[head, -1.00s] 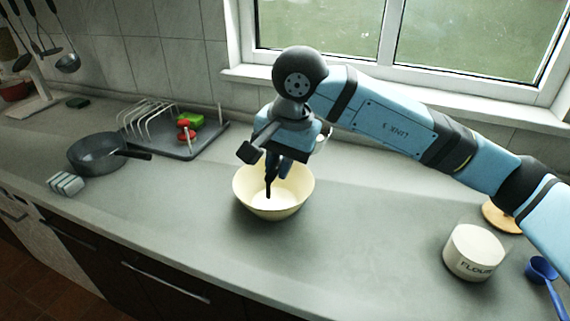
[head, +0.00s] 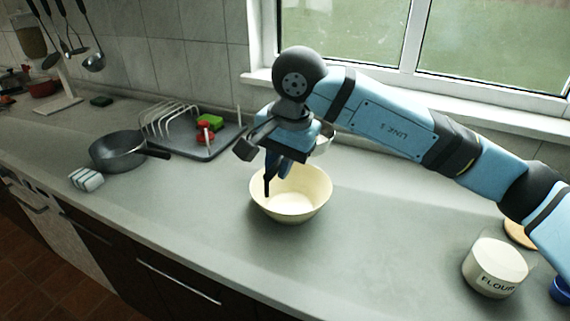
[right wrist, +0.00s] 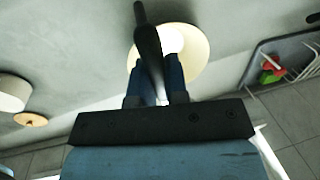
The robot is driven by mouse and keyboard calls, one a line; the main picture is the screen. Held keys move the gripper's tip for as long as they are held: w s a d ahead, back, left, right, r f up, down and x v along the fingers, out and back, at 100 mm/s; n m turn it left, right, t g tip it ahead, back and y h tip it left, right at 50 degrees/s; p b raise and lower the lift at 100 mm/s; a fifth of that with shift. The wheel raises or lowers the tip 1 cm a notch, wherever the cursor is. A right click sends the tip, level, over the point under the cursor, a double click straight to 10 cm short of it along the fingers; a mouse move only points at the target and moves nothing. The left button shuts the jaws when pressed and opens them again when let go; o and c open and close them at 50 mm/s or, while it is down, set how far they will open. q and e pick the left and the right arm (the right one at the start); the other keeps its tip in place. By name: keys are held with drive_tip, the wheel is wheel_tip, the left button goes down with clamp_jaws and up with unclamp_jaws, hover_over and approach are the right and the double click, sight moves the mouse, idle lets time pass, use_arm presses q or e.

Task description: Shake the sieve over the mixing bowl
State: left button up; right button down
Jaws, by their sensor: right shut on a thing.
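The cream mixing bowl (head: 290,205) stands upright on the counter, with pale contents in its bottom. It also shows in the right wrist view (right wrist: 198,58). My right gripper (head: 278,168) is above the bowl's left and back part, with its fingers pointing down. It is shut on a dark handle, which I take to be the sieve (right wrist: 147,42); the handle runs between the blue fingers in the right wrist view. A greyish rounded edge behind the gripper in the head view may be the sieve's basket; most of it is hidden. My left gripper is not in view.
A white flour canister (head: 496,268) and a round wooden piece (head: 521,233) are at the right. A dark pan (head: 117,152), a small striped block (head: 86,179) and a dish rack (head: 172,120) stand at the left. The counter around the bowl is clear.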

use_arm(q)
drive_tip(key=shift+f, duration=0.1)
use_arm(e)
drive_tip(key=shift+w+a, duration=0.25)
drive_tip(key=shift+a, duration=0.45)
drive_tip(key=shift+w+a, duration=0.25)
drive_tip(key=shift+a, duration=0.45)
